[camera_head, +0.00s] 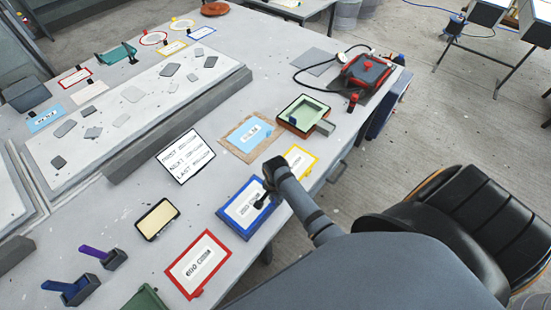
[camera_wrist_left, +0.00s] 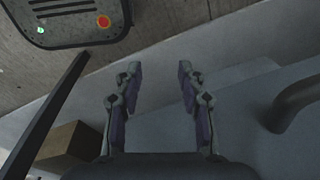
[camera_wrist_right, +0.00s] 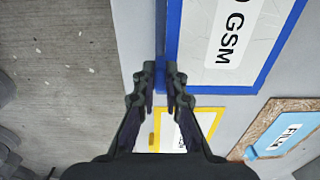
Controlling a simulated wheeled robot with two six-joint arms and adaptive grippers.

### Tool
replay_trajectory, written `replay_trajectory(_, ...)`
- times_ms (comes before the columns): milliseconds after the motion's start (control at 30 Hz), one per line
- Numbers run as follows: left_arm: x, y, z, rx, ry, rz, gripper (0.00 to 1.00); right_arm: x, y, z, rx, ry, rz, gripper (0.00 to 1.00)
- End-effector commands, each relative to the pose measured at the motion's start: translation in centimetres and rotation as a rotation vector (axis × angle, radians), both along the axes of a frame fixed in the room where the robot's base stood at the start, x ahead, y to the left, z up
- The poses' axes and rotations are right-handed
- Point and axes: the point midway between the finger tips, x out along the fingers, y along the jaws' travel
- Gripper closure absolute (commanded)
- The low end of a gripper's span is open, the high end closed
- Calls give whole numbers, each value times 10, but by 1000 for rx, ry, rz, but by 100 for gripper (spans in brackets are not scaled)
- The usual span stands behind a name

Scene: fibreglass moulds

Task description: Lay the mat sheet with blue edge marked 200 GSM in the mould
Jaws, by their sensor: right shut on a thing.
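The mat sheet with blue edge (camera_head: 229,225) lies at the front of the table, its label partly hidden by my right gripper. In the right wrist view the blue-edged sheet (camera_wrist_right: 225,88) shows only "0 GSM". My right gripper (camera_head: 263,203) is shut on the sheet's blue tab at its edge; the fingers also show in the right wrist view (camera_wrist_right: 171,78). The mould, a shallow dark-rimmed tray with a pale green inside (camera_head: 305,111), stands further back. My left gripper (camera_wrist_left: 158,78) is open and empty, seen only in the left wrist view.
A yellow-edged sheet (camera_head: 308,155) lies between the blue-edged sheet and the mould. A red-edged sheet (camera_head: 183,269), a brown-edged film sheet (camera_head: 233,137) and a lettered card (camera_head: 185,156) lie nearby. A red device (camera_head: 366,70) stands beyond the mould. Bare table surrounds the card.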

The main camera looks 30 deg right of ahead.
Motion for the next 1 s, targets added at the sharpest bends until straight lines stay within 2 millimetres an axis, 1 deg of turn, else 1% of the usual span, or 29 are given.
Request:
replay_trajectory(500, -1, 0, -5, 0, 1, 0, 60, 0, 0, -15, 0, 0, 0, 100)
replay_trajectory(800, -1, 0, -4, 0, 1, 0, 60, 0, 0, -15, 0, 0, 0, 100)
replay_trajectory(1000, -1, 0, 1, 0, 1, 0, 60, 0, 0, -13, 0, 0, 0, 100)
